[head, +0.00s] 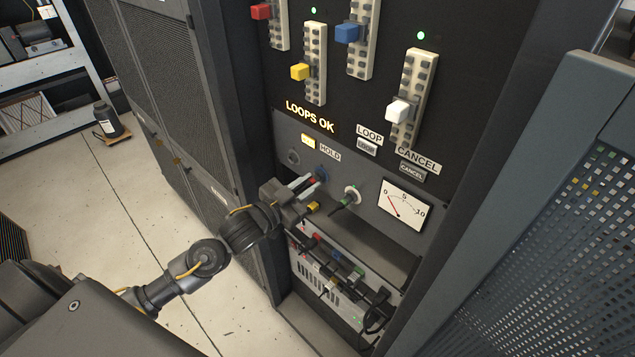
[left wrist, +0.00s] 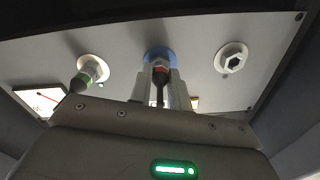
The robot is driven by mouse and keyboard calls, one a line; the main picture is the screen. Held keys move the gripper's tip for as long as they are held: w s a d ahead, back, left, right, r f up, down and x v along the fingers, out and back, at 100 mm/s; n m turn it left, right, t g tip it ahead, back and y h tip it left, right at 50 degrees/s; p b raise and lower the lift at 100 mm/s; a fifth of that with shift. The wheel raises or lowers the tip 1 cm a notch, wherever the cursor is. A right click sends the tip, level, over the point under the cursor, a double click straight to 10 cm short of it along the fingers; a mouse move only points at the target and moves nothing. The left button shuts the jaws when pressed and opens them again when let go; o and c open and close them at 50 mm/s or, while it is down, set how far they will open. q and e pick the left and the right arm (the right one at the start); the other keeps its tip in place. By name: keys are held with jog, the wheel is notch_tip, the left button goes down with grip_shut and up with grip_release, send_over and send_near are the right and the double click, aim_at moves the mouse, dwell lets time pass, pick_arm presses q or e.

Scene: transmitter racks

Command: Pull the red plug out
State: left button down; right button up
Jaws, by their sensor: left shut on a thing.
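The red plug (left wrist: 159,72) is at the blue-ringed socket (left wrist: 158,54) in the middle of the panel in the left wrist view. I cannot tell how deep it sits. My left gripper (left wrist: 161,88) is shut on the plug, one finger on each side, with the dark rear of the plug between them. In the head view the left gripper (head: 311,184) reaches the panel from the left, and it partly hides the red plug (head: 312,180). The blue socket (head: 322,173) shows just beyond the fingertips. My right gripper is not in view.
A green-banded plug (head: 346,200) sits in the white socket to the right. An empty socket (head: 293,157) is to the left. Below are a ledge and a lower unit (head: 318,282) with coloured plugs and black cables. A perforated grey door (head: 545,245) stands at right.

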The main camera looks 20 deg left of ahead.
aim_at(306, 186)
pick_arm(q)
jog(key=shift+s, duration=0.15)
jog(key=shift+p+v, duration=0.6)
jog(key=shift+v, duration=2.2)
jog(key=shift+a, duration=0.1)
